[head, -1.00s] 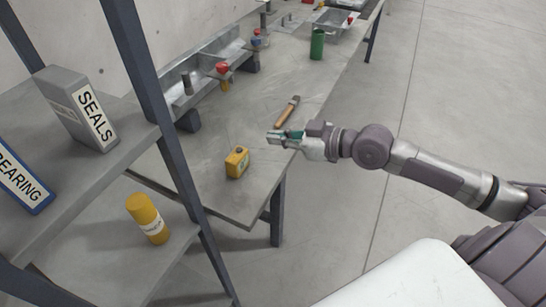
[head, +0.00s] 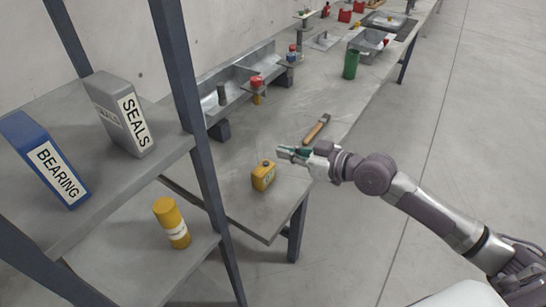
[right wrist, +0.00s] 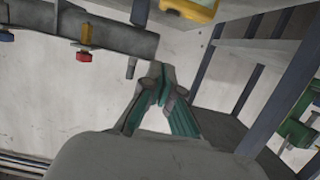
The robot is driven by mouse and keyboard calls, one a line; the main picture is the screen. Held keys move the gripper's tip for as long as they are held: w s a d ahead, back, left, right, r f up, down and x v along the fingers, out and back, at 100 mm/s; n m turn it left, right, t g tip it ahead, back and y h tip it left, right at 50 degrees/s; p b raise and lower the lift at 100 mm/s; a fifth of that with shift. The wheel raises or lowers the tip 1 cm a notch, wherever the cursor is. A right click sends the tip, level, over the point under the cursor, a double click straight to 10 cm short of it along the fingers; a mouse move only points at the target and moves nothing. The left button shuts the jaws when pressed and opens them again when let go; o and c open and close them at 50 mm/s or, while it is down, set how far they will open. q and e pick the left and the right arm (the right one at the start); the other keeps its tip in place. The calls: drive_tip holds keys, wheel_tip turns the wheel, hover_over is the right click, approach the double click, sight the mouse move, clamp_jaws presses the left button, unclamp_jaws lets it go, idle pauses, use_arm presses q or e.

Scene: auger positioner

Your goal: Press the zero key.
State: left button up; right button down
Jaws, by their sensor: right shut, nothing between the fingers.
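A small yellow box (head: 263,177) with a dark knob on top stands near the front corner of the grey bench (head: 240,212). No key marked zero can be made out; the box's face is too small to read. My right gripper (head: 283,152) is above and slightly right of the box in the head view, apart from it. Its fingers are shut and empty, and they also show in the right wrist view (right wrist: 162,80). A yellow thing, probably the same box, is cut off at the top of that view (right wrist: 190,8). My left gripper is not in view.
An orange-handled tool (head: 317,128) lies behind my right gripper. A green cylinder (head: 351,64) and metal trays (head: 228,92) stand farther back. The shelf at left holds the SEALS (head: 120,112) and BEARING (head: 45,160) binders and a yellow bottle (head: 171,222). Open floor lies right.

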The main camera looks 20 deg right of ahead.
sight(266, 164)
drive_tip(key=shift+w+a+f, duration=0.4)
drive_tip(key=shift+w+f, duration=0.15)
drive_tip(key=shift+f, duration=0.3)
drive_tip(key=shift+w+a+f, duration=0.45)
drive_tip(key=shift+w+f, duration=0.1)
drive_tip(key=shift+f, duration=0.3)
drive_tip(key=shift+w+a+f, duration=0.4)
drive_tip(key=shift+w+f, duration=0.15)
drive_tip(key=shift+f, duration=0.3)
